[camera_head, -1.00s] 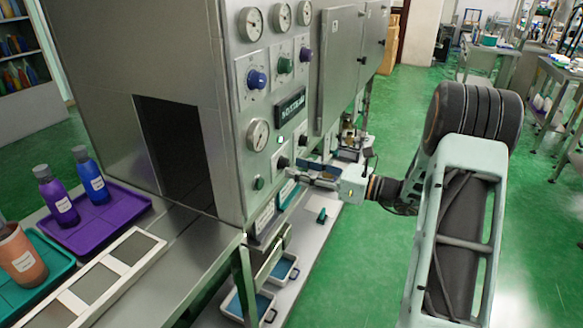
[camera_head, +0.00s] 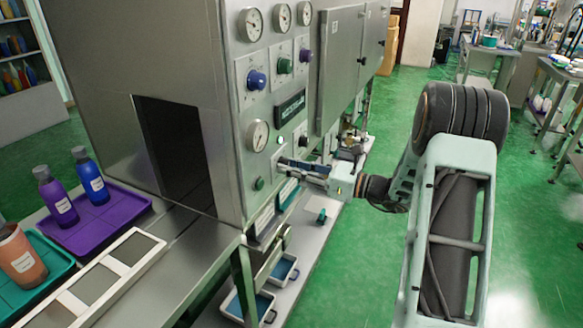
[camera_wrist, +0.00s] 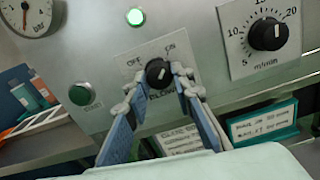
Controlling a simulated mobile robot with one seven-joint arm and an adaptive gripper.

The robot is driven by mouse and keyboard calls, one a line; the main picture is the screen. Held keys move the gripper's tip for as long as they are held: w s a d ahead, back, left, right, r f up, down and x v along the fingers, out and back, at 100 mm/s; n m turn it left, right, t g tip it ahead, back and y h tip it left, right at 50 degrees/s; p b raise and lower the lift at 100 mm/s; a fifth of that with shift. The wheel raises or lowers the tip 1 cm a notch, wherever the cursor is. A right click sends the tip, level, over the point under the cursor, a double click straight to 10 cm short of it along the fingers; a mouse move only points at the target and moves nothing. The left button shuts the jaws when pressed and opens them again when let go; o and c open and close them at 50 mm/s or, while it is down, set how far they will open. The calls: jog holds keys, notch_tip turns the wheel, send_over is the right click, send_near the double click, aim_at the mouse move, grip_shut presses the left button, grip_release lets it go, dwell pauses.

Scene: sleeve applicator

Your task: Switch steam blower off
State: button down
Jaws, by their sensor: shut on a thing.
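The steam blower switch is a black rotary knob (camera_wrist: 158,72) on a plate marked OFF at left and ON at right, with the lower lettering partly hidden. My gripper (camera_wrist: 157,90) has its two blue-backed fingers on either side of the knob and is shut on it. The exact direction of the knob's white mark is hard to tell. A green lamp (camera_wrist: 135,17) above the plate is lit. In the head view my gripper (camera_head: 283,164) reaches the lower front of the steel machine (camera_head: 235,185), and the knob is hidden there.
A green START button (camera_wrist: 82,95) sits left of the switch. A speed dial (camera_wrist: 267,32) marked m/min sits close at right, and a gauge (camera_wrist: 28,14) at upper left. Bottles stand on a purple tray (camera_head: 122,218). Open green floor (camera_head: 350,270) lies to the right.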

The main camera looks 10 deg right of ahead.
jog(key=shift+f+b, duration=0.1)
jog(key=shift+b, duration=0.25)
jog(key=n+b, duration=1.7)
jog(key=b, duration=0.2)
jog(key=shift+w+d+n, duration=0.15)
jog(key=shift+n, duration=0.25)
jog(key=shift+r, duration=0.2)
jog(key=c, duration=1.7)
grip_release()
jog(key=shift+o, duration=0.2)
jog(key=v, duration=1.2)
